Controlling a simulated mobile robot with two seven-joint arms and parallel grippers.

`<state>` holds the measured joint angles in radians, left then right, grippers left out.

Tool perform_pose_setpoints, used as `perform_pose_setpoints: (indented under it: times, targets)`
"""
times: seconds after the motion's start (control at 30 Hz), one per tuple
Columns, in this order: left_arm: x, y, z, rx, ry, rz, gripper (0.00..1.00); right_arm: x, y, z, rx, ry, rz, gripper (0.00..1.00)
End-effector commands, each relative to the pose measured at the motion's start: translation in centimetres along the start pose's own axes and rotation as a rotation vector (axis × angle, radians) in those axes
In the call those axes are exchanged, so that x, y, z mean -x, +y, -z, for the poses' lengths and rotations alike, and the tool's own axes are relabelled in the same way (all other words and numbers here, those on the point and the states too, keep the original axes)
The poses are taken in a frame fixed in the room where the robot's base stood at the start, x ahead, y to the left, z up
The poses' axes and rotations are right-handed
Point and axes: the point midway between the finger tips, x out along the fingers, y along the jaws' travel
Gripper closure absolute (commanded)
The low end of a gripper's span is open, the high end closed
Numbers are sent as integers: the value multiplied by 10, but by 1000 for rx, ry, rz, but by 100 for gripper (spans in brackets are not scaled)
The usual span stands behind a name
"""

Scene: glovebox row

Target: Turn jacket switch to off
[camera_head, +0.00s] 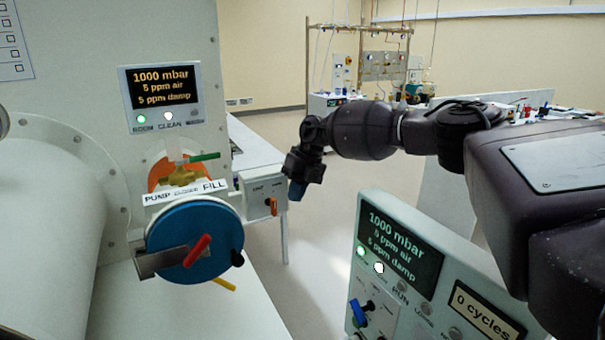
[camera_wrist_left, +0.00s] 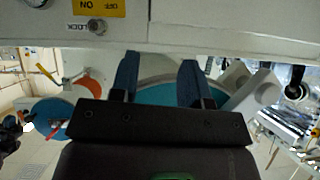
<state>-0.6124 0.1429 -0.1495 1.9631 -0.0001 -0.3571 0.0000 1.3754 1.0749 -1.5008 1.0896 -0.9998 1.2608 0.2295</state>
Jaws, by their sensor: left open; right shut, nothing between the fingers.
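No switch with a readable jacket label shows. A small grey box (camera_head: 262,193) with an orange lever (camera_head: 273,206) is at the middle of the head view; its lettering is too small to read. A blue switch knob (camera_head: 358,312) is on the front panel at the bottom. My right gripper (camera_head: 297,191) is shut and empty, close to the right edge of the grey box in the picture; I cannot tell whether they touch. My left gripper (camera_wrist_left: 159,78) is open in the left wrist view, with a teal round surface (camera_wrist_left: 158,94) beyond its blue fingers. It is outside the head view.
A blue disc (camera_head: 205,228) with a red handle (camera_head: 197,250) stands at the left under a display (camera_head: 163,85). The control panel (camera_head: 405,262) is at lower right, below my right arm. A yellow label (camera_wrist_left: 98,8) is on the light wall in the left wrist view. Open floor lies behind.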

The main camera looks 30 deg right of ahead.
Motion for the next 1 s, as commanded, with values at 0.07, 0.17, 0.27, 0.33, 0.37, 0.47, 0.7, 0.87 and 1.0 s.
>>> perform_pose_setpoints:
  times: [0.07, 0.17, 0.27, 0.33, 0.37, 0.47, 0.7, 0.87, 1.0]
  targets:
    - [3, 0, 1, 1, -7, 0, 57, 0, 15, -1, 7, -3, -3, 100]
    - [4, 0, 0, 2, -12, 0, 57, -4, 25, -1, 6, -3, -2, 100]
    - [5, 0, 0, 2, -15, 0, 57, -7, 30, -1, 5, -3, -2, 100]
    - [6, 0, 0, 2, -15, 0, 57, -8, 32, -1, 3, -3, -2, 100]
    - [6, 0, 0, 2, -16, 0, 57, -9, 33, -1, 3, -3, -2, 100]
    - [6, 0, 0, 3, -15, 0, 57, -9, 34, -1, 3, -4, -2, 100]
    - [6, 0, 0, 3, -14, 0, 57, -9, 34, -1, 3, -4, -2, 100]
    - [6, 0, 1, 3, -12, 0, 57, -9, 36, -5, 5, -5, 20, 100]
    - [6, 0, 1, 4, -11, 0, 57, -9, 38, -12, 5, -4, 77, 100]
